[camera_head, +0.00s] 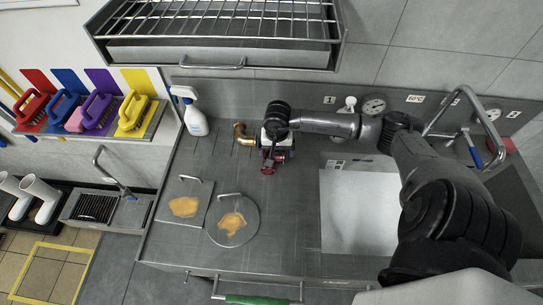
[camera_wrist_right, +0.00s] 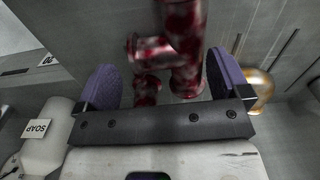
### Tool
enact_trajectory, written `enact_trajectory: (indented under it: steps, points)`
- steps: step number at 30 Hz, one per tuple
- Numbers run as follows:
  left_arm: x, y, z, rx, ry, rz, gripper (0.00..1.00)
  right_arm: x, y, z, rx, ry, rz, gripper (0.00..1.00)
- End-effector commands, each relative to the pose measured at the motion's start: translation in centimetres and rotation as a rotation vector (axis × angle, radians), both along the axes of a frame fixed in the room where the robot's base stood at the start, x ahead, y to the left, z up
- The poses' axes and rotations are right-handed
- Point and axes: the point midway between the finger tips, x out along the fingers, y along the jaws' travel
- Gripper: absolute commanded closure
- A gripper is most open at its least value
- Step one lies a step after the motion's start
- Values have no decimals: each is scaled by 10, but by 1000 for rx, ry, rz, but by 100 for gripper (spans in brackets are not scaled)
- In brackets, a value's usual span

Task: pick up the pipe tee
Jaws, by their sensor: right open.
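The pipe tee appears to be the mottled dark-red and pale branched pipe piece (camera_wrist_right: 182,45) in the right wrist view, with a stub to the left. In the head view its dark red part (camera_head: 268,167) shows just below my right gripper (camera_head: 274,150), near the back of the grey counter. My right gripper is open; its two purple-padded fingers (camera_wrist_right: 160,75) stand either side of the pipe's lower part in the wrist view. I cannot tell whether they touch it. The gripper and wrist hide part of the pipe in the head view. My left gripper is out of view.
A brass elbow (camera_head: 241,134) sits just left of the pipe. A white spray bottle (camera_head: 194,115) stands further left. A square lid (camera_head: 184,226) and a round lid (camera_head: 246,229) lie in front. A wire rack (camera_head: 225,25) hangs above. A soap bottle (camera_wrist_right: 42,140) shows in the wrist view.

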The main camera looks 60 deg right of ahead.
Motion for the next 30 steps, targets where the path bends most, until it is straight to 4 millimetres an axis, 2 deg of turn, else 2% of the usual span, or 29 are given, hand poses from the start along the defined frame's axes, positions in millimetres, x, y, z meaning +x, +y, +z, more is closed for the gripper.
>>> enact_trajectory:
  steps: [2,27,30]
  points:
    - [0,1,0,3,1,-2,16,0,0,0,0,0,0,13]
    - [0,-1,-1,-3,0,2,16,-1,1,-2,1,4,0,94]
    - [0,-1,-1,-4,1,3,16,-1,1,-3,2,5,0,100]
